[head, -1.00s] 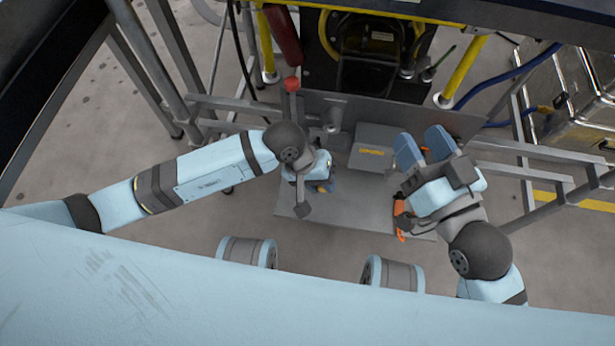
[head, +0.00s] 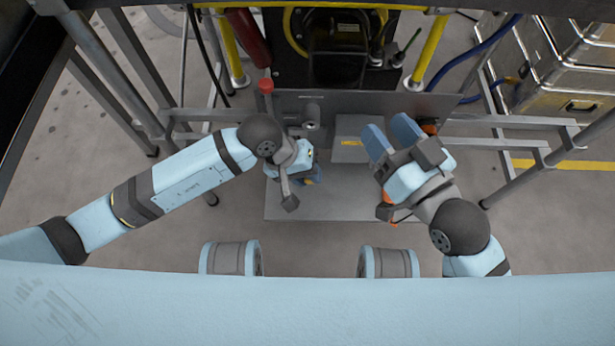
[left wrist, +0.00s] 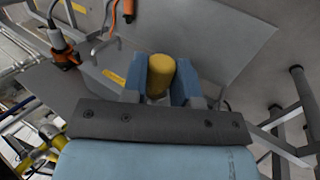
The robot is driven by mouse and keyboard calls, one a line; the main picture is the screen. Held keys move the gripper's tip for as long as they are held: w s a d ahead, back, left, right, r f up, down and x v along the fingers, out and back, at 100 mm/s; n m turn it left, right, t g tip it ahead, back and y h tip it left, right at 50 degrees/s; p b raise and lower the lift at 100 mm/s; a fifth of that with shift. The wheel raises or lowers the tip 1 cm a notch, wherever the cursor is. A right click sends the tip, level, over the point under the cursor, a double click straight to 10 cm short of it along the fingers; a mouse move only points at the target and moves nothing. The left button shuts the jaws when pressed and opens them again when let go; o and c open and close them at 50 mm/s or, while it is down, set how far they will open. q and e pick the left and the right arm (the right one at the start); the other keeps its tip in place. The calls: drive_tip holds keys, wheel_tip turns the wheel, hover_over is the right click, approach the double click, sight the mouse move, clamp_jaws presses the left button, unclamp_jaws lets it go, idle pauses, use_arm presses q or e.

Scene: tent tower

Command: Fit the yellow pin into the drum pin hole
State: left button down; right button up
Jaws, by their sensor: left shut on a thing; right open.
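The yellow pin (left wrist: 161,72) is a short thick cylinder with a rounded end, seen in the left wrist view. My left gripper (left wrist: 162,84) is shut on it, with one blue finger on each side. In the head view my left gripper (head: 308,174) hangs over the left part of the grey platform, and the wrist mostly hides the pin. My right gripper (head: 390,140) is open and empty, its two blue fingers apart near the right side of a grey box (head: 350,150). I cannot make out the drum pin hole in either view.
The grey platform (head: 300,207) lies under both grippers. Behind it stand a black machine (head: 338,55) and yellow posts (head: 427,52). An orange-handled tool (left wrist: 117,12) lies on the platform. Metal cases (head: 565,70) and rails are at the right.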

use_arm(q)
drive_tip(key=shift+w+b, duration=0.85)
drive_tip(key=shift+w, duration=1.5)
use_arm(e)
wheel_tip(320, 180, down, 3)
drive_tip(key=shift+a+f+g, duration=0.15)
drive_tip(key=shift+g, duration=0.55)
drive_tip(key=shift+n, duration=0.3)
use_arm(q)
drive_tip(key=shift+b, duration=0.4)
use_arm(e)
drive_tip(key=shift+s+f, duration=0.15)
drive_tip(key=shift+f, duration=0.35)
drive_tip(key=shift+r, duration=0.2)
use_arm(q)
drive_tip(key=shift+b, duration=0.3)
use_arm(e)
drive_tip(key=shift+w+f, duration=0.15)
drive_tip(key=shift+w, duration=0.05)
drive_tip(key=shift+s+f, duration=0.2)
drive_tip(key=shift+f, duration=0.1)
